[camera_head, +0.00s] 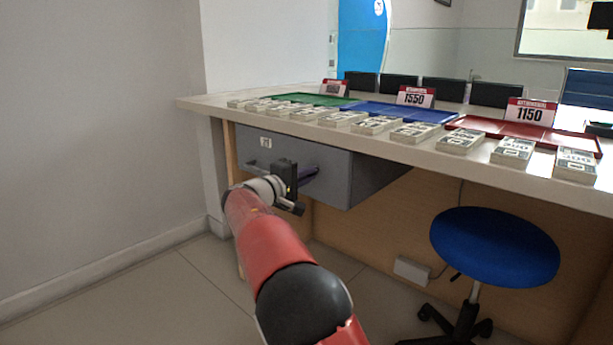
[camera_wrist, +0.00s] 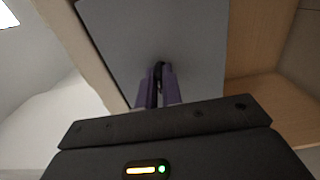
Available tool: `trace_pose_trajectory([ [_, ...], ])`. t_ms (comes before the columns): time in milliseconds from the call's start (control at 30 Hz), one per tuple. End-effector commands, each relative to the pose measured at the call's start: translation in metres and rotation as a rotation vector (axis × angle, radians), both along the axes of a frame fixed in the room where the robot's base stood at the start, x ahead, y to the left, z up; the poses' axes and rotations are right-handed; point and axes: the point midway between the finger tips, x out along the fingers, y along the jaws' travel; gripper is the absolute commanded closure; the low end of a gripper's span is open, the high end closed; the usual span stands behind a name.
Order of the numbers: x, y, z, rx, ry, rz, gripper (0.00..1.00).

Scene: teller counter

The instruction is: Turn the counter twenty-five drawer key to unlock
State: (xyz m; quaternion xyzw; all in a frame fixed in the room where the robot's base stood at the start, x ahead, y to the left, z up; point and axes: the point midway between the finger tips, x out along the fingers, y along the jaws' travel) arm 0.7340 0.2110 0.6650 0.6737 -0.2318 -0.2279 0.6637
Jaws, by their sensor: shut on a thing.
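The grey drawer (camera_head: 325,193) hangs under the left part of the counter, and its front looks closed. A small white number label (camera_head: 265,142) is on its upper left; I cannot read it surely. My gripper (camera_head: 312,171) is at the right part of the drawer front. In the wrist view, its two purple fingers are shut on the small dark key (camera_wrist: 158,69) at the grey drawer face (camera_wrist: 195,45). The key is mostly hidden between the fingertips, so its turn angle cannot be told.
The counter top (camera_head: 215,102) bears several banknote stacks (camera_head: 461,141) and green, blue and red trays. A blue stool (camera_head: 495,247) stands at the right, under the counter. A wall (camera_head: 95,120) is at the left. Floor shows between wall and stool.

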Motion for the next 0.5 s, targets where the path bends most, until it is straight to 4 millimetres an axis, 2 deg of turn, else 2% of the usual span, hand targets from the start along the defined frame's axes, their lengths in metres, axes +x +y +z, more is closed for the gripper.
trace_pose_trajectory([
  [267,0.0000,-0.0001,-0.0009,0.002,0.001,0.000,1.00],
  [300,0.0000,-0.0001,-0.0009,0.002,0.001,0.000,0.88],
  [400,0.0000,-0.0001,-0.0008,0.001,0.002,0.000,0.74],
  [433,0.0000,-0.0001,-0.0008,0.001,0.001,0.000,0.71],
  [500,0.0000,-0.0001,-0.0006,0.001,0.001,0.000,0.71],
])
